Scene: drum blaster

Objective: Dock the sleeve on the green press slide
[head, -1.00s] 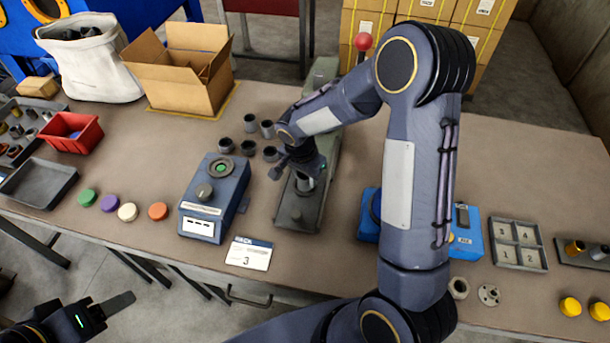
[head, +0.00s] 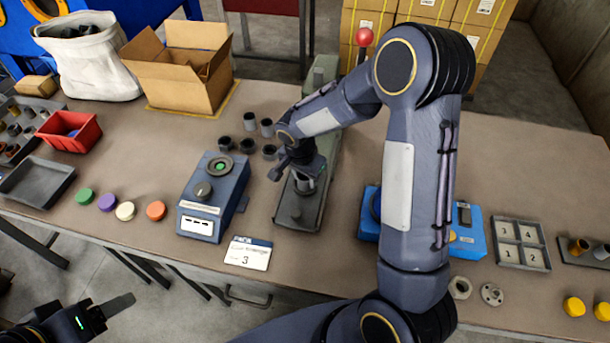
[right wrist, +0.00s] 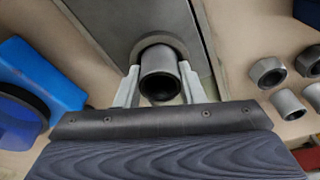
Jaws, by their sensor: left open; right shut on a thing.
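The grey-green press (head: 305,205) stands in the middle of the bench, its long bed running front to back. My right gripper (head: 301,178) is over the bed and shut on a grey metal sleeve (head: 304,186). In the right wrist view the sleeve (right wrist: 160,72) is upright between the two fingers, its dark bore facing the camera. A round grey collar (right wrist: 158,42) on the press shows around the sleeve's far end; I cannot tell whether the sleeve is fully seated. My left gripper (head: 122,303) is open and empty, low at the front left, off the bench.
Several loose sleeves (head: 249,122) stand left of the press. A blue gauge box (head: 213,198) is left of it, and a blue device (head: 468,232) is to its right. My right arm hides part of the bench.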

